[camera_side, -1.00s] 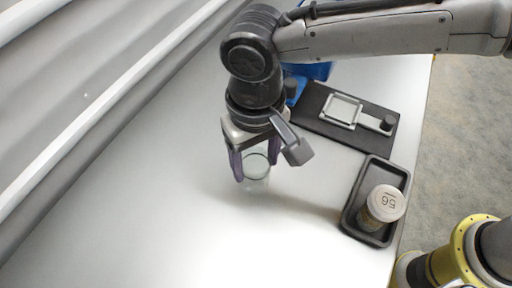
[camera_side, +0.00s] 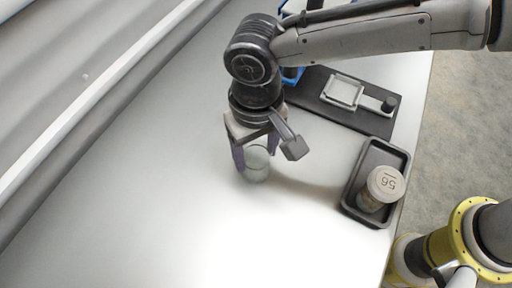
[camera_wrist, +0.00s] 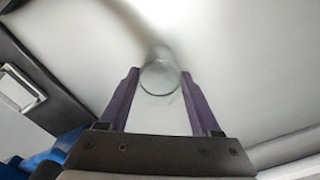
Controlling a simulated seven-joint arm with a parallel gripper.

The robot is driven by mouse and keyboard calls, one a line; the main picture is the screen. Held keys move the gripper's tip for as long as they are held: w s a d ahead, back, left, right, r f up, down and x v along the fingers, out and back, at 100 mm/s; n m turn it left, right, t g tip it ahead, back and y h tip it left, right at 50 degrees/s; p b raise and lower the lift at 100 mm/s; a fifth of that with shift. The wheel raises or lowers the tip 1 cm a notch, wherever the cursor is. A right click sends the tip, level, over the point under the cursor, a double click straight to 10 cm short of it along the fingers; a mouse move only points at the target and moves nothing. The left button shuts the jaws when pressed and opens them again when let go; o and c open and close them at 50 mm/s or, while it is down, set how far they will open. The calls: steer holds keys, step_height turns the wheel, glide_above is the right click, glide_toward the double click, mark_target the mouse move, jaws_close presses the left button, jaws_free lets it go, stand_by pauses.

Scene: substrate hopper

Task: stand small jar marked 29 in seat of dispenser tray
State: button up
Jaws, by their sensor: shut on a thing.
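My gripper (camera_side: 256,163) is shut on a clear, pale glass jar (camera_side: 256,173) over the left-centre part of the white table. The fingers grip its two sides. The wrist view shows the jar's round end (camera_wrist: 160,77) between the two purple fingers. No number shows on this jar. It looks upright; I cannot tell whether its bottom touches the table. A dark rectangular tray (camera_side: 398,153) lies at the right, with a lidded jar (camera_side: 385,183) in it whose lid reads 56, upside down. The tray's seat cannot be made out.
A dark board (camera_side: 318,88) with a square metal frame (camera_side: 344,92) and a black knob (camera_side: 389,104) lies behind the tray. Blue objects (camera_side: 292,75) are partly hidden behind my arm. A yellow-ringed machine part (camera_side: 462,232) is at lower right. The table's front left is clear.

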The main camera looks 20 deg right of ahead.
steer(key=shift+f, duration=0.25)
stand_by(0.7)
steer(key=o, duration=1.2)
step_height(320, 180, up, 8)
steer(key=shift+f, duration=0.25)
